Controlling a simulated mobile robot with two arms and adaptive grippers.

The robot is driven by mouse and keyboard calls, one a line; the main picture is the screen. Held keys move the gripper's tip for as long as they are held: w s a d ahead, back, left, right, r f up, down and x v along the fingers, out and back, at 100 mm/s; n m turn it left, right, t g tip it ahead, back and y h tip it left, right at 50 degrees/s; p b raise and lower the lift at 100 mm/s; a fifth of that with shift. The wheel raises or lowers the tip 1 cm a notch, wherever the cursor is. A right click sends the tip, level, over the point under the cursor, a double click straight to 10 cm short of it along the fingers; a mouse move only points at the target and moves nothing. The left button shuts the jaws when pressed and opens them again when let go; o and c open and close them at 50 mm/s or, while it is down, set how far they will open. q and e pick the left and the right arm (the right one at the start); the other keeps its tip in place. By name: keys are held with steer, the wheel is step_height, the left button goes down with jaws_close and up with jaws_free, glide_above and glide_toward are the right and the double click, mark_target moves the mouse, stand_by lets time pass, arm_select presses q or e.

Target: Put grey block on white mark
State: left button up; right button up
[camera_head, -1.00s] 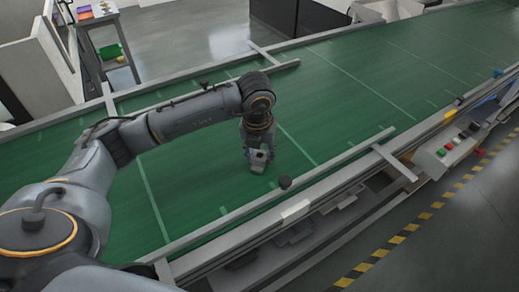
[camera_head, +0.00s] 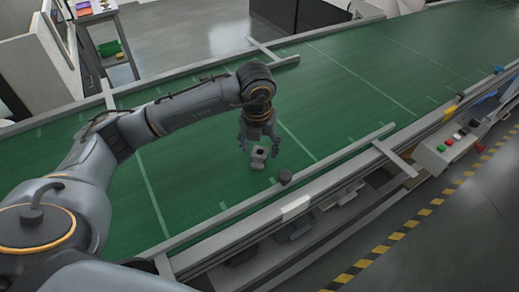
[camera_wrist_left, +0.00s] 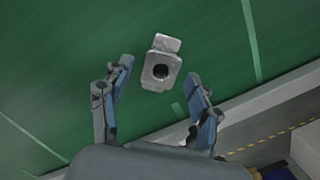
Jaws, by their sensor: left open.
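The grey block (camera_head: 259,158) stands on the green conveyor belt near its front rail. It has a round dark hole in its top and a lower step at one end, clear in the left wrist view (camera_wrist_left: 161,70). My left gripper (camera_head: 259,147) is open above the block, its fingers spread to either side and apart from it. My right gripper is not in view.
Long pale lines (camera_head: 154,198) cross the belt. A black knob (camera_head: 285,177) sits by the front rail (camera_head: 330,162), close to the block. A control box with coloured buttons (camera_head: 449,148) stands at the right. The belt beyond the block is clear.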

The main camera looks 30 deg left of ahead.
mark_target(258, 157)
arm_select(q)
step_height(258, 157, up, 11)
steer(key=s+b, duration=0.1)
steer(key=shift+s+d+f+b, duration=0.2)
steer(key=shift+s+b, duration=0.15)
steer(key=shift+b, duration=0.05)
